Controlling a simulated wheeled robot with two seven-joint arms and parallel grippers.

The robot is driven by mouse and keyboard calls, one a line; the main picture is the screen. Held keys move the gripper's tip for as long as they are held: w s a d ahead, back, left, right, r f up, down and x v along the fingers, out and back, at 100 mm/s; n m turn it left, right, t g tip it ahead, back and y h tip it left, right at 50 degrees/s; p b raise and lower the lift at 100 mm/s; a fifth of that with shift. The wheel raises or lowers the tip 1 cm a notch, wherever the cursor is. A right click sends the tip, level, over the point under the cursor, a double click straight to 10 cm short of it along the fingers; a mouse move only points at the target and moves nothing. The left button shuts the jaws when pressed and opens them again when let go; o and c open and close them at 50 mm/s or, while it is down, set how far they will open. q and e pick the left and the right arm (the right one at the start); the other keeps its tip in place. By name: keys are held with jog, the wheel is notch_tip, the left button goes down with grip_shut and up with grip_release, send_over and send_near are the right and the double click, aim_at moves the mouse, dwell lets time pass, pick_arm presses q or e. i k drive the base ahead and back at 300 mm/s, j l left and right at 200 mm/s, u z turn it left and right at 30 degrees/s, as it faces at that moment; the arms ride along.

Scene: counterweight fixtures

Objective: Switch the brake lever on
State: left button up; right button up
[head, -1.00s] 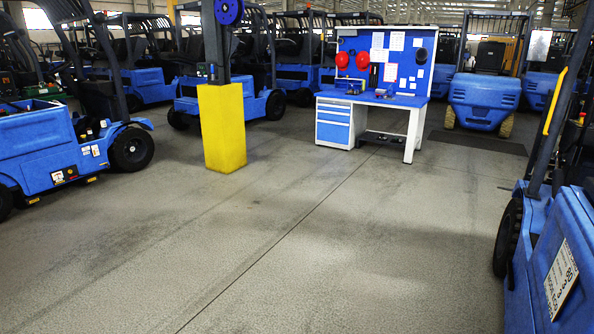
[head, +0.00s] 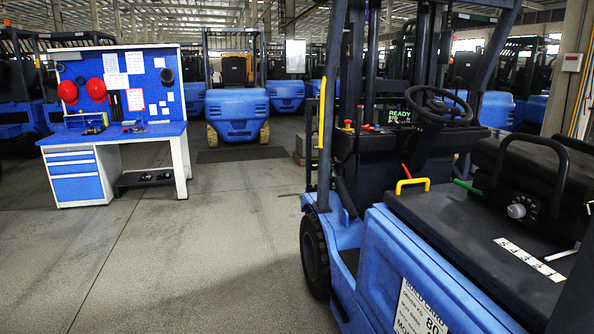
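A blue forklift (head: 400,270) stands close on the right, with its dark seat, steering wheel (head: 440,108) and a lit display reading READY (head: 400,116). A short red-tipped lever (head: 406,171) leans up beside the steering column. A green bar (head: 467,187) lies at a slant further right. I cannot tell which of these is the brake lever or how it is set. Neither of my grippers is in view.
A blue and white workbench (head: 108,140) with red helmets on its board stands at the left. Another blue forklift (head: 237,105) is behind it. The forklift's front wheel (head: 314,257) and yellow grab bar (head: 322,113) edge the open grey floor (head: 200,260) at left.

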aim_at(359, 110)
jog(key=i+j+z, duration=0.2)
jog(key=i+z, duration=0.15)
jog(key=i, duration=0.15)
jog(key=i+j+z, duration=0.3)
jog(key=i+u, duration=0.15)
jog(key=u, duration=0.15)
jog(key=i+j+u, duration=0.1)
jog(key=u, duration=0.2)
jog(key=i+u, duration=0.2)
jog(key=i, duration=0.35)
jog(key=i+l+u, duration=0.15)
jog(key=i, duration=0.35)
jog(key=i+l+u, duration=0.2)
jog(key=i, duration=0.35)
